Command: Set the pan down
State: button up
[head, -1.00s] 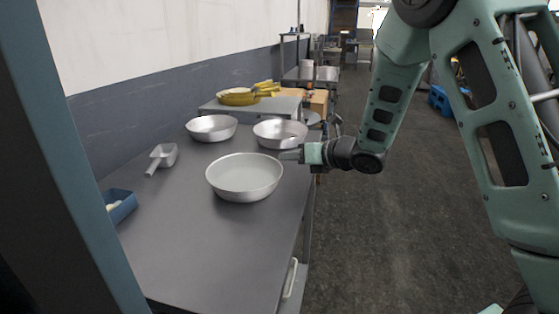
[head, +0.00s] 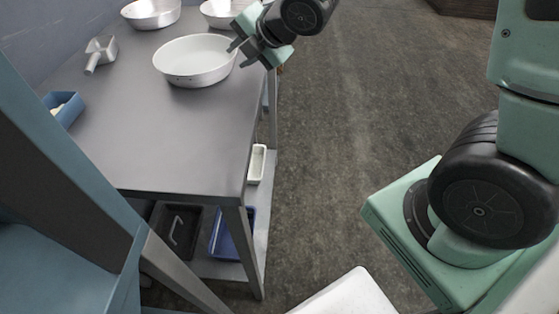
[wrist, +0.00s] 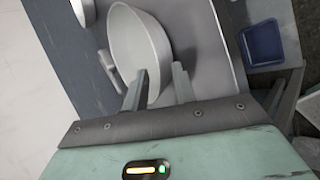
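The nearest silver pan (head: 190,68) sits upright and looks to rest on the grey table (head: 160,130). It also shows in the wrist view (wrist: 130,42). My gripper (head: 236,54) is at the pan's right rim. In the wrist view its two fingers (wrist: 160,67) stand clearly apart, one overlapping the pan and the other outside its rim. The fingers look open and not clamped on the rim; whether either touches it I cannot tell.
Two more pans, one back left (head: 150,14) and one back right (head: 222,12), stand behind. A metal scoop (head: 98,52) and a blue bin (head: 66,108) lie on the left. The front of the tabletop is clear. A blue tray (head: 232,234) is on the lower shelf.

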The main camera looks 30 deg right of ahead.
jog(key=s+a+m+g, duration=0.1)
jog(key=s+a+m, duration=0.1)
jog(key=s+m, duration=0.1)
jog(key=s+a+f+m+g+h, duration=0.1)
jog(key=s+a+m+g, duration=0.1)
jog(key=s, duration=0.4)
jog(key=s+a+m+g, duration=0.1)
jog(key=s+a+m, duration=0.1)
jog(key=s+m, duration=0.3)
jog(key=shift+f+g+h, duration=0.25)
jog(key=shift+g+h, duration=0.05)
jog(key=s+a+m+g+h, duration=0.1)
jog(key=s+m+g, duration=0.3)
jog(key=s, duration=1.1)
jog(key=m, duration=0.3)
jog(key=shift+s+a+g+h, duration=0.15)
jog(key=shift+a+g+h, duration=0.15)
jog(key=shift+r, duration=0.15)
notch_tip(320, 180, up, 6)
jog(key=p, duration=0.6)
